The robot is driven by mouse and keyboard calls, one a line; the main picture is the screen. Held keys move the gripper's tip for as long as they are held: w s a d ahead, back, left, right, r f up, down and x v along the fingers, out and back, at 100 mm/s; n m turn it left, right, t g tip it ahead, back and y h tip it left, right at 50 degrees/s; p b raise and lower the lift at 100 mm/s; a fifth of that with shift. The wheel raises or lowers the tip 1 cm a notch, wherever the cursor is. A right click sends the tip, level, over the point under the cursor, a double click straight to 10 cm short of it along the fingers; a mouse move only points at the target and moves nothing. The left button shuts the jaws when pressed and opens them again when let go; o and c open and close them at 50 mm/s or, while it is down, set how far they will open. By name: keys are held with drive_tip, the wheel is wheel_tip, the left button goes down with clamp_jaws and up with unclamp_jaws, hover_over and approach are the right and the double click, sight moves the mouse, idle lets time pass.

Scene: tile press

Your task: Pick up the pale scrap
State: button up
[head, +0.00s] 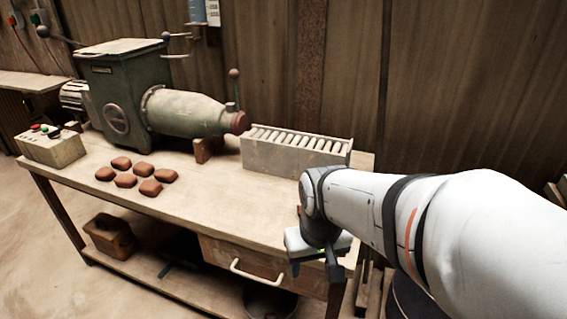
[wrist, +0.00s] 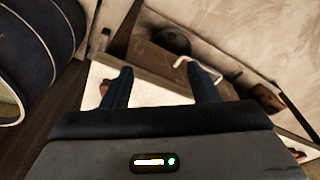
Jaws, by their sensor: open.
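I cannot make out a pale scrap in either view; my arm hides part of the bench's right end in the head view. My gripper (head: 315,272) is at the front right corner of the wooden bench (head: 215,192), pointing down. In the wrist view, the two dark fingers of my gripper (wrist: 160,78) stand wide apart with nothing between them. Beyond them show a pale bench surface and the drawer front. A small reddish patch by the left finger is too blurred to name.
Several red-brown clay lumps (head: 125,181) lie on the bench's left half. A green press (head: 125,95) stands behind them, with a control box (head: 50,146) at left. A slotted rack (head: 290,152) stands at the back right. A drawer (head: 250,262) with a pale handle is below the top.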

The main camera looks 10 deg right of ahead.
drive_tip(key=shift+o, duration=0.5)
drive_tip(key=w+d+r+m+p, duration=0.1)
drive_tip(key=w+d+r+p, duration=0.1)
drive_tip(key=w+d+p, duration=0.3)
drive_tip(key=w, duration=0.3)
drive_tip(key=shift+w+d+r, duration=0.25)
drive_tip(key=shift+d+r, duration=0.05)
drive_tip(key=w+d+f+m+p, duration=0.1)
drive_tip(key=w+d+f+p, duration=0.1)
drive_tip(key=w+d+p, duration=0.4)
drive_tip(key=w+f, duration=0.1)
drive_tip(key=f, duration=0.1)
drive_tip(key=w+d+f+b, duration=0.1)
drive_tip(key=f, duration=0.2)
drive_tip(key=d+f, duration=0.1)
drive_tip(key=f, duration=0.2)
drive_tip(key=shift+w+d+f, duration=0.15)
drive_tip(key=shift+w+d, duration=0.05)
drive_tip(key=shift+w, duration=0.2)
drive_tip(key=shift+c, duration=0.5)
drive_tip(key=c, duration=1)
